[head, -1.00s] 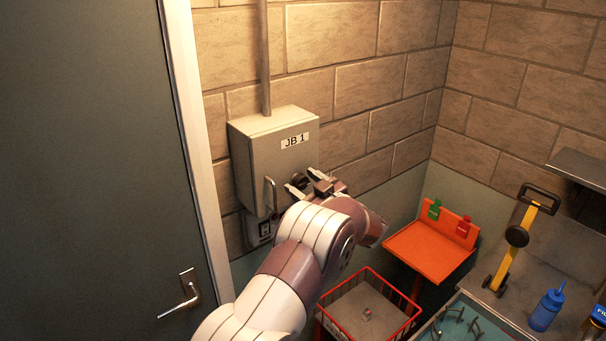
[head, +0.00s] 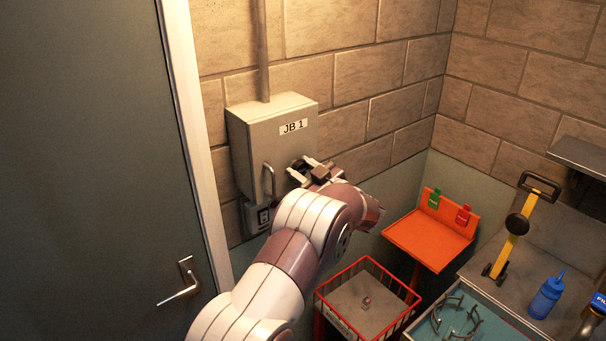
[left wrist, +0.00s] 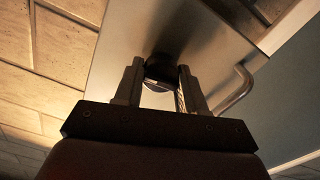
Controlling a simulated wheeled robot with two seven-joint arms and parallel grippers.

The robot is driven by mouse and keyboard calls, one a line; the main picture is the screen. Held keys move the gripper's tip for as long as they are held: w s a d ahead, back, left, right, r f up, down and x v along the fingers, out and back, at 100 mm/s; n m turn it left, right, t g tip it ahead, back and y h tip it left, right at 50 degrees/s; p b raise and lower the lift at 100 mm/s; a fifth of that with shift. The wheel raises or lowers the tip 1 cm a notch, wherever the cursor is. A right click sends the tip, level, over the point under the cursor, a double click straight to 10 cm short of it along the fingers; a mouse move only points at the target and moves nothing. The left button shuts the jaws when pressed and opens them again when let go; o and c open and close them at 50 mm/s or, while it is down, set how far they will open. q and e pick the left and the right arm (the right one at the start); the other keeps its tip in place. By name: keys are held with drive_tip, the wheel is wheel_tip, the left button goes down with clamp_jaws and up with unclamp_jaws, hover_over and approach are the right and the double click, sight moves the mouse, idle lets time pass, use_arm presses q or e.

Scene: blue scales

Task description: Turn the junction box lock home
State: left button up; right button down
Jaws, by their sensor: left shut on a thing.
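The junction box (head: 255,145), a grey metal case labelled JB 1, is mounted on the block wall beside the door frame. It has a vertical handle (head: 270,183) on its front, left of my gripper. My left gripper (head: 299,171) is at the lower right of the box front. In the left wrist view my left gripper (left wrist: 160,76) is shut on the dark round lock (left wrist: 158,68), with one finger on each side of it. The lock is mostly hidden in the head view. The box front (left wrist: 212,55) fills the middle of the wrist view. My right gripper does not show.
A grey door (head: 85,150) with a lever handle (head: 182,282) stands at left. At right are an orange shelf (head: 425,240) with green and red tags, a red wire basket (head: 340,278), a yellow-handled tool (head: 512,240) and a blue bottle (head: 546,298). A conduit rises above the box.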

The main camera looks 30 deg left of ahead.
use_arm(q)
drive_tip(key=n+b, duration=0.4)
drive_tip(key=b, duration=0.2)
drive_tip(key=n+b, duration=0.4)
drive_tip(key=b, duration=0.2)
drive_tip(key=n+b, duration=0.5)
drive_tip(key=b, duration=0.2)
drive_tip(key=shift+s+a+f, duration=0.1)
drive_tip(key=shift+s+f, duration=0.05)
drive_tip(key=shift+f, duration=0.2)
drive_tip(key=shift+r+n+b, duration=0.1)
drive_tip(key=shift+n+b, duration=1.65)
drive_tip(key=shift+n, duration=0.35)
drive_tip(key=o, duration=0.9)
drive_tip(key=shift+o, duration=0.8)
